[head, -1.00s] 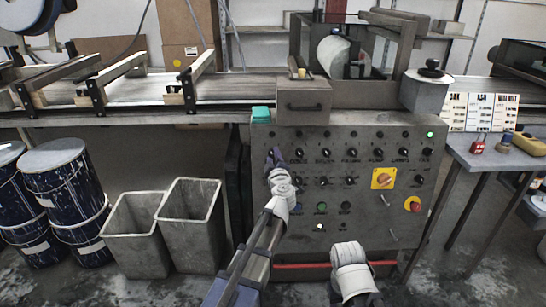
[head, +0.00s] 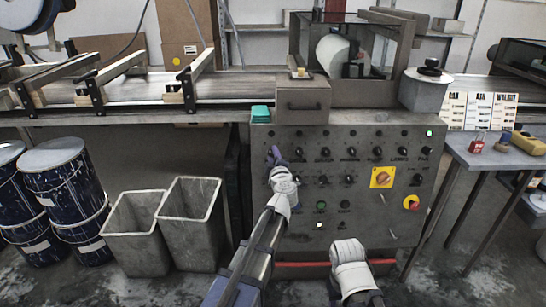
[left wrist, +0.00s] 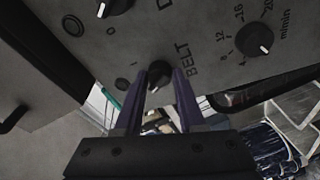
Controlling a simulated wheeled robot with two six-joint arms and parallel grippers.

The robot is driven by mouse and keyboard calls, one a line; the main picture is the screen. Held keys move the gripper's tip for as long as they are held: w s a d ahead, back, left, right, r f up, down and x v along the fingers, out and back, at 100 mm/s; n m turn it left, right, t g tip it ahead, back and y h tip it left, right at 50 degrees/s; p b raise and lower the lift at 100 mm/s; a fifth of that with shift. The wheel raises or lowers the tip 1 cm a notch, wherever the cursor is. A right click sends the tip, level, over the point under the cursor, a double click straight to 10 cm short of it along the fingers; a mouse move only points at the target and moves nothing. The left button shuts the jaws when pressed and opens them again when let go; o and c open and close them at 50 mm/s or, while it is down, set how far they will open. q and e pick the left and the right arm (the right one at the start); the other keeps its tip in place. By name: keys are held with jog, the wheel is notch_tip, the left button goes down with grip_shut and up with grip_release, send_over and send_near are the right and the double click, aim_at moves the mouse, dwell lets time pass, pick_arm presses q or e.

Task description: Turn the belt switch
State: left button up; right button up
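The belt switch (left wrist: 159,74) is a dark round knob with a pale pointer mark, on the grey panel beside the printed word BELT in the left wrist view. My left gripper (left wrist: 161,78) has its two purple fingers on either side of this knob, open, with the tips close to it. I cannot tell whether they touch it. In the head view my left gripper (head: 274,157) is at the upper left of the control panel (head: 345,222) and hides the knob there. My right arm shows at the bottom, but its gripper is not visible.
Other knobs surround the switch, including a speed dial (left wrist: 254,40) marked m/min. A drawer box (head: 303,103) juts out above the panel. Grey bins (head: 193,225) stand at left.

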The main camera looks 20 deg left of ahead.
pick_arm(q)
jog(key=o, duration=0.4)
jog(key=v, duration=0.8)
jog(key=shift+w, duration=0.1)
